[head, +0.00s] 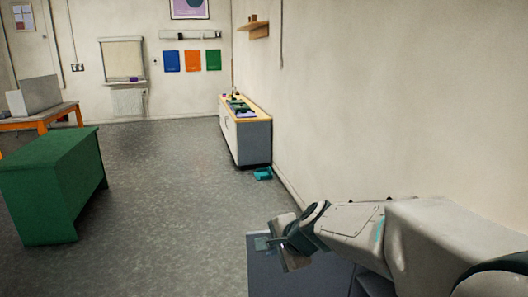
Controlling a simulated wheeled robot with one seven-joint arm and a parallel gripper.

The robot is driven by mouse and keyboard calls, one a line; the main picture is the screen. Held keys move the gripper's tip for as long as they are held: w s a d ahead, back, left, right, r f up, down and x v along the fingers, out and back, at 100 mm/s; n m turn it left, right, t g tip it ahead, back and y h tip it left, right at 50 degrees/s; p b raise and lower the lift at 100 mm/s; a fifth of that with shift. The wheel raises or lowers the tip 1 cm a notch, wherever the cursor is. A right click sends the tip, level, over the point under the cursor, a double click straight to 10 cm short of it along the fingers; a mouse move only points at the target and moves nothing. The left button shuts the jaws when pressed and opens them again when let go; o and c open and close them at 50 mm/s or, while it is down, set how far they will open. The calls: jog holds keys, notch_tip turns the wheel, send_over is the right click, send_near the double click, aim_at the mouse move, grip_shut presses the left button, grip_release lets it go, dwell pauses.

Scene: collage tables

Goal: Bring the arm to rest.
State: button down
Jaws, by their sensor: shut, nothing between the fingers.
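My arm reaches in from the lower right of the head view, its pale links stretched out toward the left. My gripper (268,243) is at the arm's left end, above a dark flat surface at the bottom of the picture. The gripper is small here, and I see nothing held in it. It is apart from the furniture around the room.
A green block-shaped table (45,185) stands at the left. Behind it is an orange-legged table (42,121) with a grey box (36,95). A low cabinet (250,140) stands along the right wall, with a teal object (263,173) on the floor beside it. The middle floor is clear.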

jog(key=s+d+r+n+g+h+p, duration=0.1)
jog(key=s+d+n+g+h+p, duration=0.1)
jog(key=s+d+n, duration=0.4)
jog(key=s+d+r+n+g+h+p, duration=0.2)
jog(key=s+d+n, duration=0.4)
jog(key=s, duration=0.8)
jog(key=shift+d+r+h+p, duration=0.2)
jog(key=shift+d+h+p, duration=0.35)
jog(key=shift+p, duration=0.35)
jog(key=shift+a, duration=0.2)
